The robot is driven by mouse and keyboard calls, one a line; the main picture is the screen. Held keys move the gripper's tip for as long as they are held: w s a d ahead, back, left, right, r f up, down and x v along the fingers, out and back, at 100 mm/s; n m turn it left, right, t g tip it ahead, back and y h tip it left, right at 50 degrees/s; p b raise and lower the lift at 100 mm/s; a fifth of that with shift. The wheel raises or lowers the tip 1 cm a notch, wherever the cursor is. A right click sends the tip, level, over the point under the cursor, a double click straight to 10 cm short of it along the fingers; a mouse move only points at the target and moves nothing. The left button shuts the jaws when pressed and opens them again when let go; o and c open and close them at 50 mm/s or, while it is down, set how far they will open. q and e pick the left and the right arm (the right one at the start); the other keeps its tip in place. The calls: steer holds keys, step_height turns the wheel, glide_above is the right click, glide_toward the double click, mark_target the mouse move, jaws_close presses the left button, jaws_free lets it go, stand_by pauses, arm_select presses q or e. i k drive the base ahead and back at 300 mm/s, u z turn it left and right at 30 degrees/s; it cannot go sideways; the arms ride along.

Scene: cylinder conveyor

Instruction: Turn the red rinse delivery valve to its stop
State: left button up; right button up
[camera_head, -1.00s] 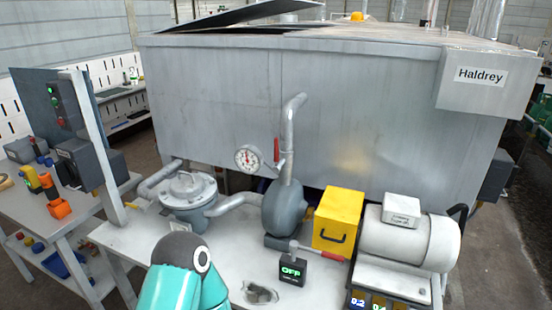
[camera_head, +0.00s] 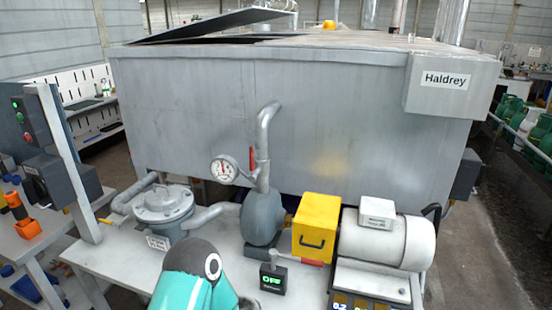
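A small red handle (camera_head: 252,158) stands upright beside the vertical grey delivery pipe (camera_head: 264,150), just right of a round white gauge (camera_head: 223,169). The pipe rises from a dark grey round pump (camera_head: 262,217). A second red-gripped lever (camera_head: 308,262) lies nearly flat on the bench beside a small black box (camera_head: 272,279) with a green display, in front of the yellow box. A teal and dark grey arm section of mine shows at the bottom centre-left, apart from both red handles. Neither gripper shows in the view.
A large grey tank (camera_head: 330,125) marked Haldrey fills the back. A lidded strainer pot (camera_head: 163,205) stands left of the pump. A yellow box (camera_head: 316,225) and a white motor (camera_head: 385,240) stand to the right. Bare bench (camera_head: 110,255) shows at the left.

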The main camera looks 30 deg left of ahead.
mark_target(252, 178)
steer(key=u, duration=1.55)
steer(key=i, duration=0.1)
steer(key=z, duration=2.9)
steer(key=k, duration=1.75)
steer(key=u, duration=1.15)
steer(key=i, duration=1)
